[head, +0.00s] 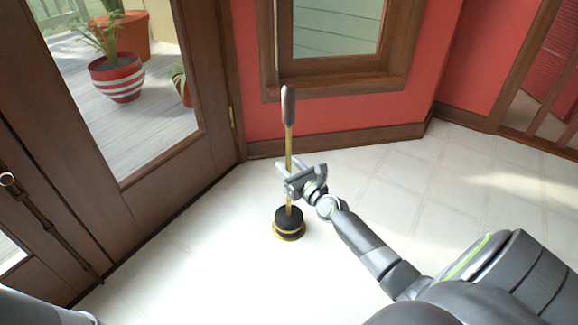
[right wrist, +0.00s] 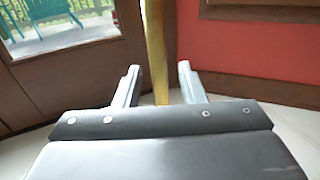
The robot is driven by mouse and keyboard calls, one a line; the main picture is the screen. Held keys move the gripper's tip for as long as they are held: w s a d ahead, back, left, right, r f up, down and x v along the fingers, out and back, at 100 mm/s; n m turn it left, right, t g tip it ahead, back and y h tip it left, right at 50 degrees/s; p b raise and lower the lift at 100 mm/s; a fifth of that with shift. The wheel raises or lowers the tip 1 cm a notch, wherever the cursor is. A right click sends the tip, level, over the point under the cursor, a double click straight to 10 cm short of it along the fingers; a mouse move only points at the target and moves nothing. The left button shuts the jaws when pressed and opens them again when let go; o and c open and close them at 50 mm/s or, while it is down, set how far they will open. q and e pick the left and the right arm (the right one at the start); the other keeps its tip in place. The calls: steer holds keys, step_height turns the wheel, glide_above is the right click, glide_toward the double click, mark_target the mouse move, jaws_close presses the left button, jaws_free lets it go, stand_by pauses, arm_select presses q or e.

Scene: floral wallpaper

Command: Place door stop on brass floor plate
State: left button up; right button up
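The door stop stands upright on the floor in the middle of the head view. It has a brown grip on top, a slim brass rod (head: 289,148) and a round black base (head: 289,219). A brass disc, which looks like the brass floor plate (head: 290,236), shows under the base; I cannot tell whether it is a separate piece. My right gripper (head: 285,182) is at the rod, above the base. In the right wrist view, its two fingers (right wrist: 160,88) are apart with the brass rod (right wrist: 156,50) between them, nearer the left finger. My left gripper is out of view.
A brown-framed glass door (head: 205,160) stands at the left, with a striped flowerpot (head: 117,80) outside. A red wall with a window (head: 335,45) is behind the door stop. The white tiled floor (head: 420,170) is clear around it.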

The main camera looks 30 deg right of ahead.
steer(key=s, duration=1.1)
steer(key=shift+s, duration=0.4)
